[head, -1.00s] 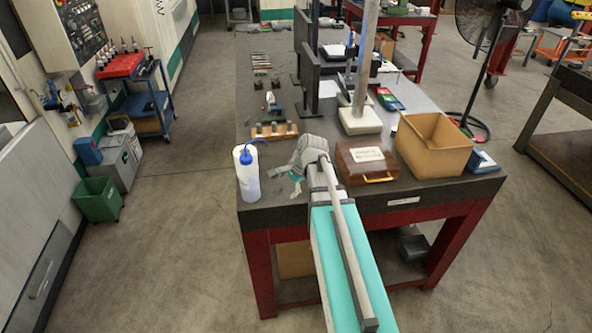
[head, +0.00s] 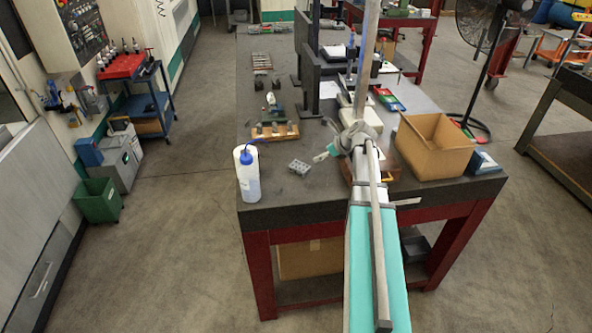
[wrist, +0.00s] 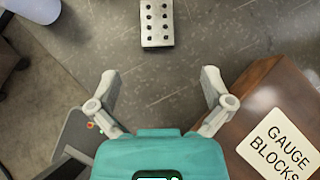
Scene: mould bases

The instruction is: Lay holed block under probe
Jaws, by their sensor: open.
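The holed block (head: 299,167) is a small grey block lying on the dark table top, right of the white bottle. In the wrist view the holed block (wrist: 157,22) lies flat, with two rows of dark holes facing up. My gripper (head: 322,157) is right of the block in the head view. In the wrist view my gripper (wrist: 158,85) has its fingers spread, empty, with the block beyond the fingertips and apart from them. A tall pale column on a white base (head: 370,118) stands behind my arm. I cannot make out a probe on it.
A wooden gauge-block box (wrist: 285,110) sits close to the right finger. A white squeeze bottle (head: 247,175) stands at the table's left edge. An open cardboard box (head: 434,148) is at the right, and a wooden rack (head: 275,131) is behind the block.

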